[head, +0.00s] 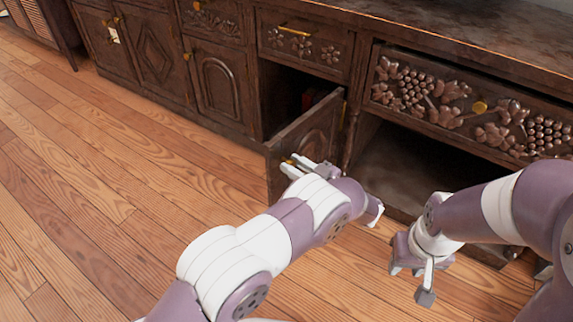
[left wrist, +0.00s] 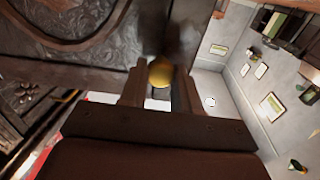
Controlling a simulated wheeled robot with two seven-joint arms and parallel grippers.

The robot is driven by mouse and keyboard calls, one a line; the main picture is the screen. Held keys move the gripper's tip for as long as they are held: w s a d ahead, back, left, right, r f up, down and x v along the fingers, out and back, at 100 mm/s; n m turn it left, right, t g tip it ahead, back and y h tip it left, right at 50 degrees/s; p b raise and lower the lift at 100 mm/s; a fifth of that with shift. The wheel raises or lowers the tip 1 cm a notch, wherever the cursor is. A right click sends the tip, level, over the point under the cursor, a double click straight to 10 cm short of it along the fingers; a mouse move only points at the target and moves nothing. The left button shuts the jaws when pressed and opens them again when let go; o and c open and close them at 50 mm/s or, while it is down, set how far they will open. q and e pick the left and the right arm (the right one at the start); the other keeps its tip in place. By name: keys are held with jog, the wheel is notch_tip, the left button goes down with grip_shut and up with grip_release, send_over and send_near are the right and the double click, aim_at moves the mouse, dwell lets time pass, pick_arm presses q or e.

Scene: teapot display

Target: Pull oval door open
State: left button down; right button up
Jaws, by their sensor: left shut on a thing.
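The oval door (head: 316,130) is a dark carved wooden cabinet door. It stands swung out from the cabinet front in the head view, with a dark compartment (head: 285,88) showing behind it. My left gripper (head: 289,165) is at the door's outer edge. In the left wrist view its fingers are shut on the round brass knob (left wrist: 160,72), with the carved door panel (left wrist: 75,40) behind at the left. My right gripper (head: 410,282) hangs low over the floor at the right, apart from the door, with its fingers spread and empty.
Closed cabinet doors (head: 217,88) stand to the left. A drawer with carved grapes (head: 480,108) sits above an open dark compartment (head: 420,170) on the right. A reddish object (head: 309,98) shows inside behind the door. The wooden floor (head: 90,190) at left is clear.

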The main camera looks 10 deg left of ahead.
pick_arm(q)
jog(key=shift+s+d+n+g+y, duration=0.2)
jog(key=shift+d+g, duration=0.05)
jog(key=shift+d, duration=0.15)
jog(key=shift+s+d+n+g+y, duration=0.15)
jog(key=shift+d+n+g+y, duration=0.1)
jog(key=shift+d, duration=0.15)
pick_arm(e)
jog(key=shift+s+d+f, duration=0.2)
jog(key=shift+d+f, duration=0.05)
jog(key=shift+f, duration=0.1)
pick_arm(q)
jog(key=c, duration=0.8)
grip_release()
